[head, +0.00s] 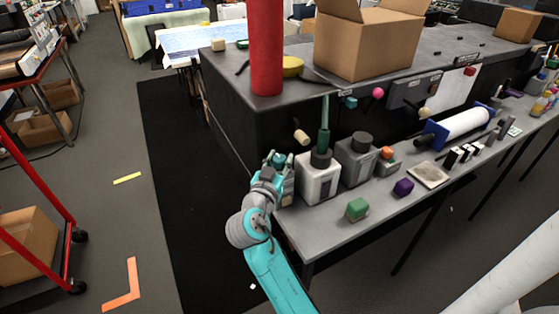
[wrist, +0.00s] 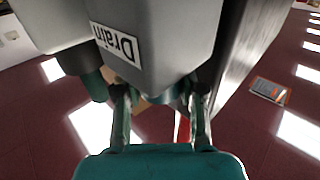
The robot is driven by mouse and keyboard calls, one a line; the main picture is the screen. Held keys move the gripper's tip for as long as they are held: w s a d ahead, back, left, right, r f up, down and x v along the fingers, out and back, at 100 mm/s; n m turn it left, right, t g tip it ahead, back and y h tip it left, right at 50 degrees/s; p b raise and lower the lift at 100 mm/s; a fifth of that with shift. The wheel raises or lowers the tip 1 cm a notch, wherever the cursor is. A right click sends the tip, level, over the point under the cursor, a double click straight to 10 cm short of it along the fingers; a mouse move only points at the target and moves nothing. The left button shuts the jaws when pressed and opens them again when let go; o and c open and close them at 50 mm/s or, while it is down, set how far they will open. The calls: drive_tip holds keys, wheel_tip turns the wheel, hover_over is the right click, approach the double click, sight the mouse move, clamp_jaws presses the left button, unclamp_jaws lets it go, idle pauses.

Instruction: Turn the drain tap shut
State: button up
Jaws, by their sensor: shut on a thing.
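The wrist view shows a grey body with a white label reading "Drain" (wrist: 117,42), upside down, close above my gripper (wrist: 160,105). My gripper's two fingers stand apart just under this body, shut on the drain tap. The tap is mostly hidden between the fingers and under the body, so its handle angle cannot be told. In the head view my gripper (head: 276,164) is at the left end of the bench, beside a white container with a black cap (head: 318,180). The tap is hidden there by my gripper.
A grey container (head: 355,160) stands right of the white one. A red column (head: 265,50) rises behind my gripper.

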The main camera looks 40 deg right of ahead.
drive_tip(key=shift+d+n+t+y, duration=0.1)
drive_tip(key=shift+n+t+y, duration=1.7)
drive_tip(key=shift+t, duration=0.4)
drive_tip(key=shift+n+t+y, duration=1.6)
drive_tip(key=shift+n+y, duration=0.2)
drive_tip(key=shift+y, duration=0.5)
drive_tip(key=shift+n+t+y, duration=0.4)
drive_tip(key=shift+n+y, duration=0.75)
drive_tip(key=shift+y, duration=0.6)
drive_tip(key=shift+n+t+y, duration=0.4)
drive_tip(key=shift+n+y, duration=0.75)
drive_tip(key=shift+y, duration=0.6)
drive_tip(key=shift+n+y, duration=1.4)
drive_tip(key=shift+y, duration=0.8)
drive_tip(key=shift+n+g+y, duration=0.3)
drive_tip(key=shift+y, duration=0.1)
drive_tip(key=o, duration=1.2)
drive_tip(key=shift+f, duration=0.1)
drive_tip(key=shift+c, duration=0.2)
